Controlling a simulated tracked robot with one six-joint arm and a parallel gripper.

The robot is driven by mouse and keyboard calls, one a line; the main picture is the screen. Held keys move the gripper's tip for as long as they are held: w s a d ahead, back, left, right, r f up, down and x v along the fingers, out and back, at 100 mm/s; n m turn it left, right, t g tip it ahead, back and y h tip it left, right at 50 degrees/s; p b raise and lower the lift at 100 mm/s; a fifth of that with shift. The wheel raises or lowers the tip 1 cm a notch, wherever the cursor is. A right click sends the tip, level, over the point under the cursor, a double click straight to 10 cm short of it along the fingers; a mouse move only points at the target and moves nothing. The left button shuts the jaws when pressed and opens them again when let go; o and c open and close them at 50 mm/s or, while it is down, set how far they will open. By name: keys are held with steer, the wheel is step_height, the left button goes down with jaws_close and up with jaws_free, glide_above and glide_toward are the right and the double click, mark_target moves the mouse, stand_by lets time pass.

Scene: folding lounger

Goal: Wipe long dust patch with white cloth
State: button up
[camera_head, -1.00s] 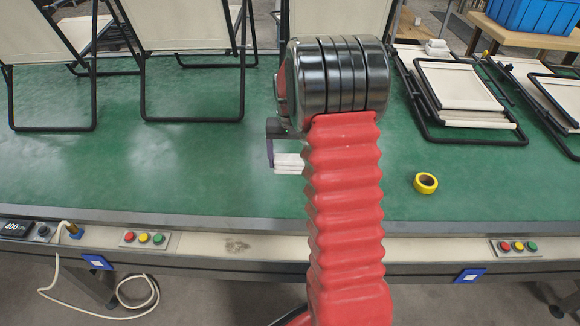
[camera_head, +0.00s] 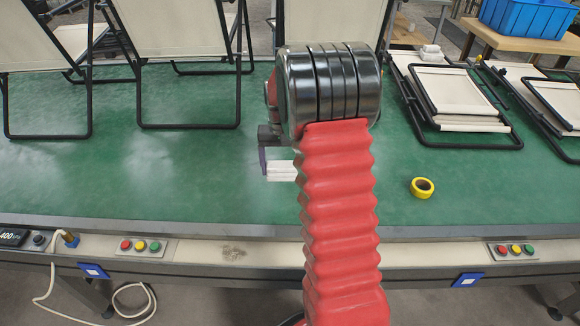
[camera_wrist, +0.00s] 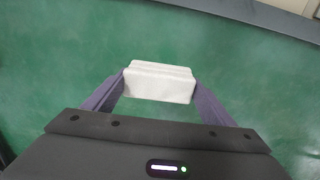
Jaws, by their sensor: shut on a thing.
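A white folded cloth (camera_wrist: 158,82) is held between the two fingers of my gripper (camera_wrist: 160,88) in the wrist view. In the head view the cloth (camera_head: 281,171) shows beside my red arm, over the green table top; I cannot tell whether it touches the surface. My gripper (camera_head: 264,160) is mostly hidden behind the arm there. A greyish-brown dust patch (camera_head: 233,253) lies on the cream front rail of the table, nearer than the cloth and to its left.
A yellow tape roll (camera_head: 422,188) lies right of my arm. Upright loungers (camera_head: 180,25) stand at the back left, and folded ones (camera_head: 460,92) lie at the right. Push buttons (camera_head: 140,246) sit on the rail left of the dust. The green top (camera_head: 130,175) is clear at left.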

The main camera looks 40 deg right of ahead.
steer(key=w+a+r+n, duration=0.1)
steer(key=a+n, duration=0.6)
steer(key=a, duration=1.8)
steer(key=shift+w+r, duration=0.3)
steer(key=shift+w, duration=0.4)
